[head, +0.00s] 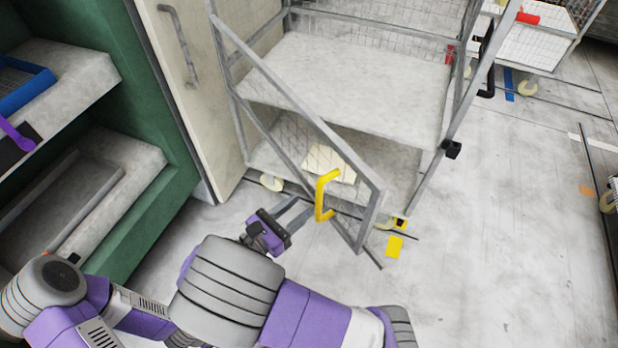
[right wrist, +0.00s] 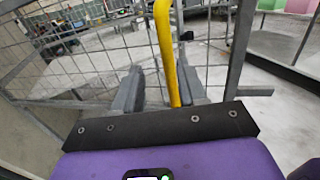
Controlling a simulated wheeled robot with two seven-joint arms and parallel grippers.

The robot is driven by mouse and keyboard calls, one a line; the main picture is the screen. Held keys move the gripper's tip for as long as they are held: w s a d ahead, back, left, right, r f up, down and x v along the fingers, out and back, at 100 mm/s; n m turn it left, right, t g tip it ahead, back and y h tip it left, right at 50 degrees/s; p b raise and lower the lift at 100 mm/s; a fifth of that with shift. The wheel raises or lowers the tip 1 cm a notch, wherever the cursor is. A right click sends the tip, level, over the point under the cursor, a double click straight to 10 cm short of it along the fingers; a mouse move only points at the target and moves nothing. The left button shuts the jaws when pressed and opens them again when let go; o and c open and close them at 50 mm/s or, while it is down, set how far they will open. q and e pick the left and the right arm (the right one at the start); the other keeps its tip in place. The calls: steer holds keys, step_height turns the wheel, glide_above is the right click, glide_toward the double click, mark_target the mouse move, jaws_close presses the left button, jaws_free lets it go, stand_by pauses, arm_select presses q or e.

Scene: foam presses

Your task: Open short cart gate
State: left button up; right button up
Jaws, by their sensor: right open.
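The short cart gate (head: 305,112) is a grey metal frame with wire mesh, on the front of a wire cart (head: 345,75). It stands ajar, its free end swung toward me and apart from the cart's right post. A yellow handle (head: 321,198) is on its free end; it also shows upright in the right wrist view (right wrist: 165,45). My right gripper (head: 301,209) is open, with the handle at its fingertips. In the wrist view the handle lines up between the two fingers (right wrist: 160,88), nearer the right one; whether they touch is unclear. My left gripper is out of view.
A green cabinet (head: 165,170) with shelves and a blue tray (head: 22,88) stands at the left. A pale door panel (head: 205,100) is beside the cart. Another cart (head: 535,45) stands at the upper right. The floor (head: 500,220) on the right is mostly clear.

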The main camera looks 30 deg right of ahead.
mark_target(317, 198)
steer(key=x, duration=0.4)
steer(key=s+b+x, duration=0.1)
steer(key=x, duration=0.1)
steer(key=shift+d+r, duration=0.1)
steer(key=shift+d, duration=0.4)
steer(key=shift+c, duration=0.4)
jaws_close()
